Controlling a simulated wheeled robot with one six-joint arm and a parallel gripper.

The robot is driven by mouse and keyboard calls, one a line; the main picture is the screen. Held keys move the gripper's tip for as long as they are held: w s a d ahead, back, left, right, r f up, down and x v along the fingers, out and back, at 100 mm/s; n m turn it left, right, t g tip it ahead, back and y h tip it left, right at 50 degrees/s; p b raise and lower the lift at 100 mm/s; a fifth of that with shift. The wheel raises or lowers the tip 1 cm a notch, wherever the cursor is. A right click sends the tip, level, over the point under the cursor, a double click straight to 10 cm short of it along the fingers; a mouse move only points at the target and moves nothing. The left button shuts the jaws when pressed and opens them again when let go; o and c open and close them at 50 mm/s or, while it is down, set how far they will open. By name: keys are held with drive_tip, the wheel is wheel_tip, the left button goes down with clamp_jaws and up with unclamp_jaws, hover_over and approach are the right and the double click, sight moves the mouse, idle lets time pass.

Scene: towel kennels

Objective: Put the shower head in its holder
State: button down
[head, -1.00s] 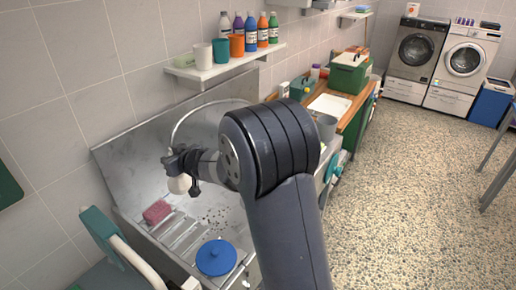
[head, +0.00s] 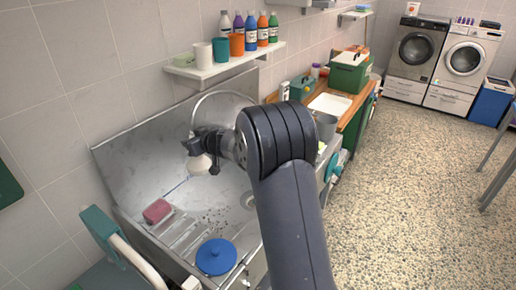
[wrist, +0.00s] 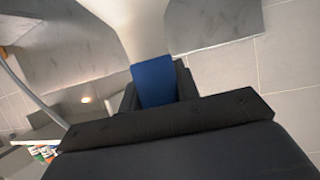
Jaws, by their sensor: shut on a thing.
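My gripper (head: 204,143) is shut on the shower head (head: 200,163) and holds it above the steel tub (head: 125,165). In the head view its pale end hangs just below the jaws. In the wrist view the shower head (wrist: 130,22) is white and flared, with a blue grip (wrist: 152,82) between the dark fingers (wrist: 155,98). A pale hose (head: 212,94) arcs up behind my gripper and down behind my arm. I cannot make out the holder in either view; my arm covers part of the tub's right side.
A pink sponge (head: 157,211) and a blue lid-like disc (head: 216,257) are in the tub's front part. A wall shelf (head: 212,69) with cups and several bottles is above the tub. A wooden counter (head: 351,122) with a green box (head: 349,76) stands beyond.

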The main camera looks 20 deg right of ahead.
drive_tip(key=w+d, duration=0.9)
drive_tip(key=d, duration=0.2)
drive_tip(key=shift+w, duration=0.25)
drive_tip(key=shift+r, duration=0.1)
